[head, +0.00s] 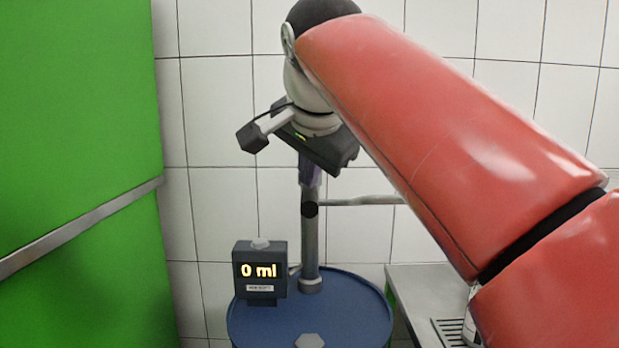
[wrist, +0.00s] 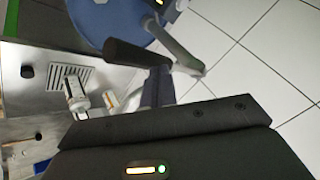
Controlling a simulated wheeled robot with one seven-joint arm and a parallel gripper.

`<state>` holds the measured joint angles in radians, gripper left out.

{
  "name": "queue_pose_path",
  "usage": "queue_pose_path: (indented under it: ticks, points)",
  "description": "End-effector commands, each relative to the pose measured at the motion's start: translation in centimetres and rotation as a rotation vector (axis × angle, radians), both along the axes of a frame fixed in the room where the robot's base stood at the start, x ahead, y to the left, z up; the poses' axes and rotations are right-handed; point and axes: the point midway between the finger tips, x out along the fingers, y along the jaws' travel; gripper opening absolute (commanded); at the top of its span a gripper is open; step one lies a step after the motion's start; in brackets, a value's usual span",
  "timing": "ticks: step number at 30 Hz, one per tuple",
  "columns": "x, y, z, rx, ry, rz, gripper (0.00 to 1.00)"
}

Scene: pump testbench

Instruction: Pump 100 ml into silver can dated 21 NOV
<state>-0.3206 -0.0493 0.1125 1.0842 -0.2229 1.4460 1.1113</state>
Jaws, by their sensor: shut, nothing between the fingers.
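A blue drum (head: 370,302) stands at the lower middle of the head view, with a grey upright pump column (head: 310,245) on it. A thin spout (head: 362,200) runs right from the column. The dark display box (head: 260,268) reads 0 ml. My gripper (head: 311,178) is shut and empty at the column's top; whether it touches the pump is unclear. The drum also shows at the top of the wrist view (wrist: 115,18). Silver-white cans (wrist: 76,97) stand on the bench in the wrist view; their dates are too small to read.
A metal bench (head: 412,288) with a slotted drain grate (head: 447,333) stands right of the drum, partly hidden by my red arm. A green cabinet (head: 75,120) with a grey rail fills the left side. White tiled wall stands behind; tiled floor (wrist: 255,70) looks clear.

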Motion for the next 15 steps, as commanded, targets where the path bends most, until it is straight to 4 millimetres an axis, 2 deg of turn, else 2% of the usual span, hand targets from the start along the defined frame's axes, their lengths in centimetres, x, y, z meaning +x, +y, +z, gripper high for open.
queue_pose_path:
  ticks: [15]
  points:
    - [-0.07,0.01,-0.71,0.000,0.001,0.000,0.00]
